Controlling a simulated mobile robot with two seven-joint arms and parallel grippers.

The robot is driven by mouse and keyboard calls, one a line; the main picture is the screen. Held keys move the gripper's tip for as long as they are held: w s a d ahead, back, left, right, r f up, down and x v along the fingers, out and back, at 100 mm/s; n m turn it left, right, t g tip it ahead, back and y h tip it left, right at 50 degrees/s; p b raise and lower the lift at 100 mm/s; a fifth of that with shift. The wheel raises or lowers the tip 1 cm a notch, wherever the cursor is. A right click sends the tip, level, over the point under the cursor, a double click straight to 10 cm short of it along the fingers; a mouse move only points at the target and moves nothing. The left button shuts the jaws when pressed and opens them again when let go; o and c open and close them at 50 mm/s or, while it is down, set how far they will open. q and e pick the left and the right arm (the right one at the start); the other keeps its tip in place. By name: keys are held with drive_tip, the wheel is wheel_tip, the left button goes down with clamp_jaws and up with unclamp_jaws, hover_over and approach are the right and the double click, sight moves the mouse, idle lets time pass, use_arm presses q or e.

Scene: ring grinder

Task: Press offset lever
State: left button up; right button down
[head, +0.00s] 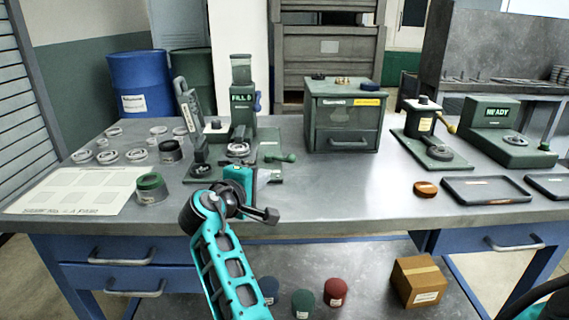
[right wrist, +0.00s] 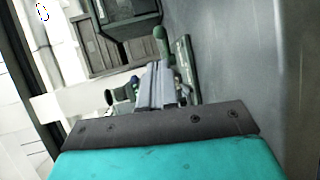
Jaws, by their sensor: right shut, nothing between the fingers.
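A green-handled lever (head: 282,158) lies low at the right side of the green FILL machine (head: 242,115). In the right wrist view, a green rounded handle (right wrist: 161,40) shows just beyond the fingertips. My right gripper (head: 264,176) is shut and empty, in front of the FILL machine and just below the green handle. Its fingers (right wrist: 157,80) show together in the right wrist view. Contact is unclear. My left gripper is out of view.
A green drawer cabinet (head: 343,117) stands right of the lever. A READY unit (head: 495,130) and dark trays (head: 487,189) are at right.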

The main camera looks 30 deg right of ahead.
sight(289, 160)
drive_tip(key=b+x, duration=0.1)
drive_tip(key=x, duration=1.1)
drive_tip(key=shift+d, duration=0.1)
drive_tip(key=shift+w+d+f, duration=0.1)
drive_tip(key=shift+w+d, duration=0.15)
drive_tip(key=shift+d, duration=0.05)
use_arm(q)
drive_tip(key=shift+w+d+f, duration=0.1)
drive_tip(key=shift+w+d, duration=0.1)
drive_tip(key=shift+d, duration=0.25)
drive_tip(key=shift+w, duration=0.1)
